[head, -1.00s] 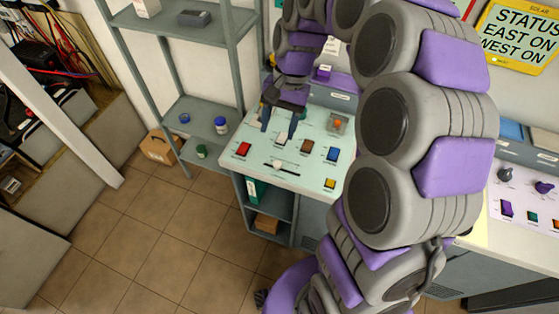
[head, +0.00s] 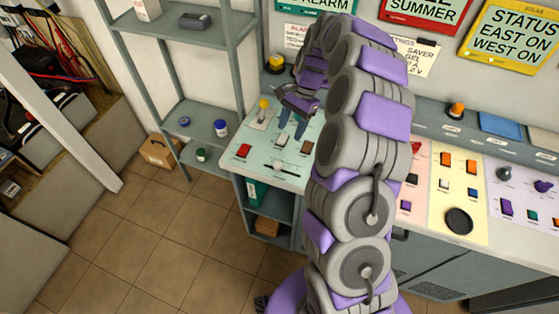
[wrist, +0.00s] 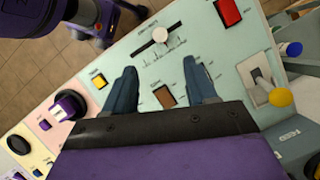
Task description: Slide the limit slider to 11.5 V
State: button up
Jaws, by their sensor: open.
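The limit slider is a white round knob (head: 278,168) on a short dark slot in the pale green panel (head: 250,150), near its front edge. In the wrist view the slider knob (wrist: 161,37) sits around the middle of its slot, with scale marks beside it too small to read. My gripper (head: 292,126) is over the panel, behind the slider. In the wrist view my gripper (wrist: 162,82) has its two blue fingers spread apart with nothing between them, short of the knob. A brown rocker switch (wrist: 164,96) shows below, between the fingers.
A red switch (wrist: 229,12) is beside the slider, and a yellow-knobbed lever (wrist: 280,97) stands up at the panel's side. A yellow button (wrist: 99,80) is on the other side. Shelves (head: 195,130) stand left of the panel; the floor in front is clear.

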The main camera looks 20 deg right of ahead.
aim_at(279, 164)
jog(key=b+x, duration=0.2)
jog(key=x, duration=1.1)
jog(key=shift+f, duration=0.25)
jog(key=shift+c, duration=0.2)
grip_shut()
